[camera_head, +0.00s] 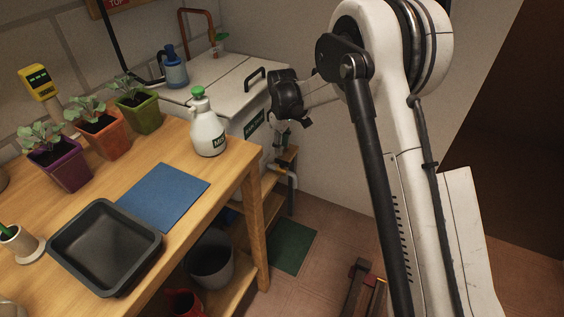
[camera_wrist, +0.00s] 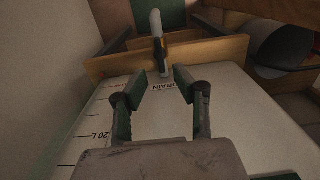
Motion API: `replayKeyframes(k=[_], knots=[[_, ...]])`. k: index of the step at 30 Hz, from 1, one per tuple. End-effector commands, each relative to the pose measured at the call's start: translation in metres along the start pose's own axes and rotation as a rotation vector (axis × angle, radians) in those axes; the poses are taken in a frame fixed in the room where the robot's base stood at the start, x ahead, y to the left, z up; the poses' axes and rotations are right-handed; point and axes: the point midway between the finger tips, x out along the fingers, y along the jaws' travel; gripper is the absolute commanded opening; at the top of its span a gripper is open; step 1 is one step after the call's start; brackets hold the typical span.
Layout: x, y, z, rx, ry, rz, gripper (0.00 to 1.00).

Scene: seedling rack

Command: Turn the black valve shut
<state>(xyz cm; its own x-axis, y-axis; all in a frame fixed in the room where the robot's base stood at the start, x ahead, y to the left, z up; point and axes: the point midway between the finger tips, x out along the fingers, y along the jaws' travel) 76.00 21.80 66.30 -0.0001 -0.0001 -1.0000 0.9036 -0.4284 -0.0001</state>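In the wrist view, a dark upright piece that looks like the black valve's handle (camera_wrist: 163,56) stands beyond my fingertips, at the wooden edge below the tank's printed "DRAIN" mark. A pale grey pipe (camera_wrist: 156,23) extends beyond it. My gripper (camera_wrist: 160,84) is open, its two green-padded fingers apart with nothing between them. The handle lies roughly in line with the gap and is not touched. In the head view my gripper (camera_head: 283,135) points down beside the white tank (camera_head: 236,112), above a grey pipe end (camera_head: 292,180); the black handle cannot be made out there.
A wooden bench (camera_head: 190,150) at left holds a white jug (camera_head: 207,130), a blue mat (camera_head: 164,196), a black tray (camera_head: 70,235) and potted seedlings. A wooden ledge (camera_wrist: 110,64) crosses behind the fingertips. A bucket (camera_head: 211,262) is under the bench.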

Motion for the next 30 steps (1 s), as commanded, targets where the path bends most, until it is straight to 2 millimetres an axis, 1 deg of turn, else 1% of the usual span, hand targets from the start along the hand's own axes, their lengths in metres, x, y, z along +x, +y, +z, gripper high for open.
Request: replayKeyframes(k=[1, 3, 6, 10, 15, 24, 26, 30], knots=[[0.013, 0.000, 0.000, 0.000, 0.000, 0.000, 0.28], [0.025, 0.000, 0.000, 0.000, 0.000, 0.000, 0.28], [0.041, 0.000, 0.000, 0.000, 0.000, 0.000, 0.28], [0.056, 0.000, 0.000, 0.000, 0.000, 0.000, 0.28], [0.065, 0.000, 0.000, 0.000, 0.000, 0.000, 0.28], [0.067, 0.000, 0.000, 0.000, 0.000, 0.000, 0.28], [0.067, 0.000, 0.000, 0.000, 0.000, 0.000, 0.21], [0.067, 0.000, 0.000, 0.000, 0.000, 0.000, 0.02]])
